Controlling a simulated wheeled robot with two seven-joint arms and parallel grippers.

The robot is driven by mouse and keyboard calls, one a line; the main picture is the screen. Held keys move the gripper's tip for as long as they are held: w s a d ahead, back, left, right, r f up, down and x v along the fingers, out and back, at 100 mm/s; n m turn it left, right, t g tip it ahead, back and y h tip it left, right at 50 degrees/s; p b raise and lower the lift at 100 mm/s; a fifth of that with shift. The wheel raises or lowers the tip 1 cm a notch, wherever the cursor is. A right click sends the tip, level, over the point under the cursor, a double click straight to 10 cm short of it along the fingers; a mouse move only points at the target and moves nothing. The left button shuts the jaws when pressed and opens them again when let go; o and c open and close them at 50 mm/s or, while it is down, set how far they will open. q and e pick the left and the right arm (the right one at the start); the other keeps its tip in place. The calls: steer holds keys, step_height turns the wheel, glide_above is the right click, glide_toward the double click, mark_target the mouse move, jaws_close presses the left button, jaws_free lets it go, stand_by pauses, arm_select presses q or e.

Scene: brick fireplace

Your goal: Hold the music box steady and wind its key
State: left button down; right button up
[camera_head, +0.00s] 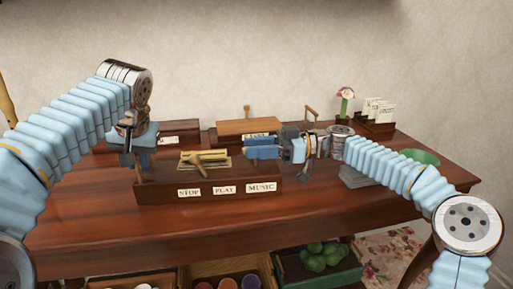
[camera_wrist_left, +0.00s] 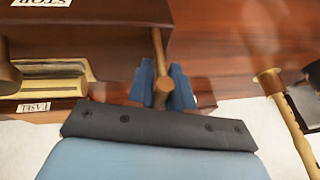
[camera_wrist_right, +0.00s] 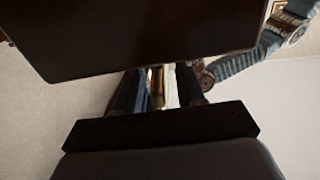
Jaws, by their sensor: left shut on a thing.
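The music box (camera_head: 158,194) is a dark wooden box on the table, with STOP, PLAY and MUSIC labels on its front and a gold plate with a wooden lever on top. My left gripper (camera_head: 132,158) is at its left end. In the left wrist view its blue fingers are shut on the wooden key (camera_wrist_left: 172,76), whose rod runs to the box. My right gripper (camera_head: 266,149) is at the box's right end. In the right wrist view its fingers stand apart with a gap between them; a dark panel (camera_wrist_right: 130,35) hides their tips.
Behind the box are wooden boxes (camera_head: 248,127), a flower figure (camera_head: 345,100) and a card holder (camera_head: 376,127). A green bowl (camera_head: 424,157) is at the right. Crates with green produce (camera_head: 322,257) and jars stand below. The table's left front (camera_head: 80,215) is clear.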

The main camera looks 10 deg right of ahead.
steer(key=shift+a, duration=0.1)
jaws_close()
steer(key=shift+r+t, duration=0.1)
steer(key=shift+t, duration=0.2)
